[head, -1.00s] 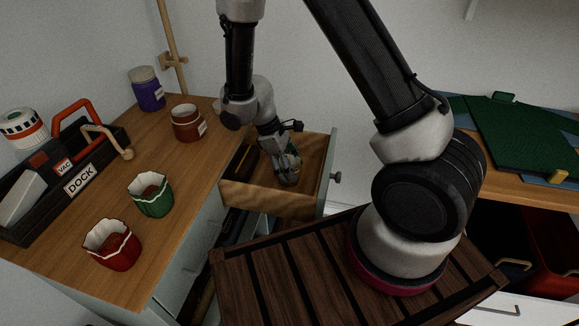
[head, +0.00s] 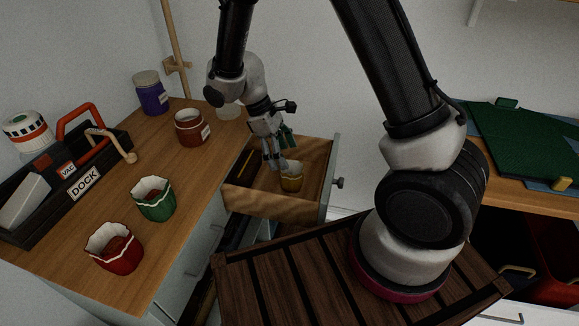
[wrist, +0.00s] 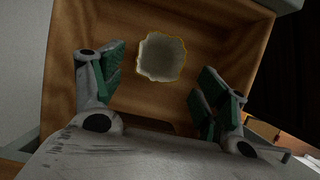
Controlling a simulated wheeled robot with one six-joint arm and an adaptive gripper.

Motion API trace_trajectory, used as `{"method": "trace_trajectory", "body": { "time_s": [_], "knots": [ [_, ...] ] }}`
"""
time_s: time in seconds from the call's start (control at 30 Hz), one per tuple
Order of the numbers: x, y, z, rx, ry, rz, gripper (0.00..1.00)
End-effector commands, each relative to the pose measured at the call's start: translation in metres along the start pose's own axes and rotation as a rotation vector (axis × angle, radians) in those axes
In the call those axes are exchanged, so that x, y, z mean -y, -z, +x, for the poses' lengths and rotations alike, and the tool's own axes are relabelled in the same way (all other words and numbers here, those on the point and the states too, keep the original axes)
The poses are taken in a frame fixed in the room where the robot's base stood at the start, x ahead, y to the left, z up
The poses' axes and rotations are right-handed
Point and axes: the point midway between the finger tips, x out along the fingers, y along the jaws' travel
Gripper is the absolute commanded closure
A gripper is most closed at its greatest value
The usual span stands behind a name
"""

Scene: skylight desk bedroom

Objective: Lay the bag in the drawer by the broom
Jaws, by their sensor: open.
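The yellow bag (head: 292,183) sits upright in the open wooden drawer (head: 255,203), near its right side. In the wrist view the bag (wrist: 161,57) shows a pale open top with a yellow rim, resting on the drawer floor. My gripper (head: 277,163) is open, just to the left of and above the bag. In the wrist view its green-padded fingers (wrist: 160,80) stand wide apart with nothing between them. The broom's wooden pole (head: 174,45) rises behind the desk at the back, near the drawer.
A dark slatted surface (head: 285,275) lies in front of the drawer.

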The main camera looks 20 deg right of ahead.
Motion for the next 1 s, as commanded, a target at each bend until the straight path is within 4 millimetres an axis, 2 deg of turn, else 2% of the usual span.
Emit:
{"method": "trace_trajectory", "body": {
  "time_s": [0.1,0.2,0.47,0.57,0.67,0.8,1.0],
  "knots": [
    [0.000,0.001,-0.024,-0.003,-0.002,-0.001,0.26],
    [0.000,0.001,-0.037,-0.002,-0.001,-0.001,0.26],
    [0.000,-0.002,-0.048,-0.003,0.001,0.004,0.26],
    [-0.005,-0.015,-0.061,-0.034,0.002,0.044,0.26],
    [-0.014,-0.047,-0.087,-0.101,0.007,0.140,0.26],
    [-0.021,-0.117,-0.127,-0.232,0.017,0.335,0.26],
    [-0.007,-0.218,-0.160,-0.428,0.023,0.623,0.26]
  ]
}}
